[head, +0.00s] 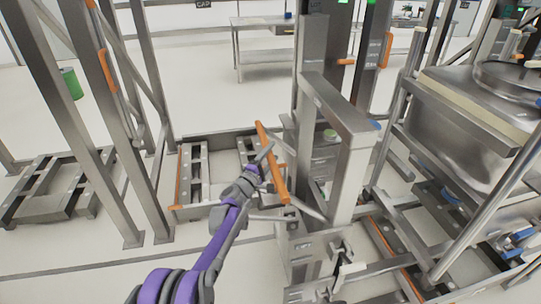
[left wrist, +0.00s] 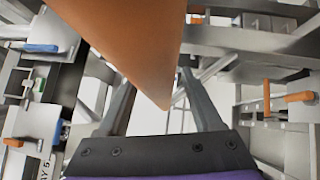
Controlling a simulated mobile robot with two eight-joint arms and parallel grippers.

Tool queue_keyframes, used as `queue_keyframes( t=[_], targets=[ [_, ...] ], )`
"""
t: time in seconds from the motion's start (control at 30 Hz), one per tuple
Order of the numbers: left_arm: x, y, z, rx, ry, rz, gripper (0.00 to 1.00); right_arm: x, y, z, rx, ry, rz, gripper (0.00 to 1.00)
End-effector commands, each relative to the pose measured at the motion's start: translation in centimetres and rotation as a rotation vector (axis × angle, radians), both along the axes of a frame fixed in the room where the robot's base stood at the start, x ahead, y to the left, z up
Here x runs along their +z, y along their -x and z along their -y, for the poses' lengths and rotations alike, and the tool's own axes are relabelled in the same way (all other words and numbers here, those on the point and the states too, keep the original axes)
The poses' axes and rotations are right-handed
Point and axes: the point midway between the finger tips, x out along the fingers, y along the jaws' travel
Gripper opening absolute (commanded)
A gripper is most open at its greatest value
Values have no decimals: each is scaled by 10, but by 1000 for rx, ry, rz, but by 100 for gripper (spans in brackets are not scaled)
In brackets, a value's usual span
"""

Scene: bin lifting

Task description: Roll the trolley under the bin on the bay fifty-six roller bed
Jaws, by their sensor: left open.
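An orange handle bar (head: 273,165) slants beside a steel upright unit with a post (head: 311,110); I cannot tell for sure that this is the trolley. My purple left arm reaches up from the bottom, and its open left gripper (head: 268,160) is at the bar. In the left wrist view, the orange bar (left wrist: 125,40) looms close to the lens, its lower end appearing between the spread fingers (left wrist: 160,100). Contact is unclear. A large steel bin (head: 455,125) with a round lid sits in a frame at the right. My right gripper is out of view.
Low steel beds with orange edges (head: 195,178) lie on the floor behind the gripper. Steel frame posts (head: 85,120) stand at the left. A partly cut-off bay label (left wrist: 45,165) shows in the left wrist view. A bench (head: 262,50) stands far back, with open floor before it.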

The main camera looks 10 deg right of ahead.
Motion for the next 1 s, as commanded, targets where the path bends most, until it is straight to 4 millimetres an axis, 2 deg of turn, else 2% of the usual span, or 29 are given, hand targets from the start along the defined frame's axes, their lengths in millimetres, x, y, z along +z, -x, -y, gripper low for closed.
queue_keyframes(
  t=[0.23,0.5,0.7,1.0],
  targets=[
    [-3,12,-11,1,0,0,67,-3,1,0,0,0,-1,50],
    [-11,53,-47,2,0,0,67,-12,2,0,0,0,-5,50],
    [-14,74,-66,2,-1,0,67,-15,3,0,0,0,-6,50],
    [-15,81,-71,1,0,0,67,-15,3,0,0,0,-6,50]
  ],
)
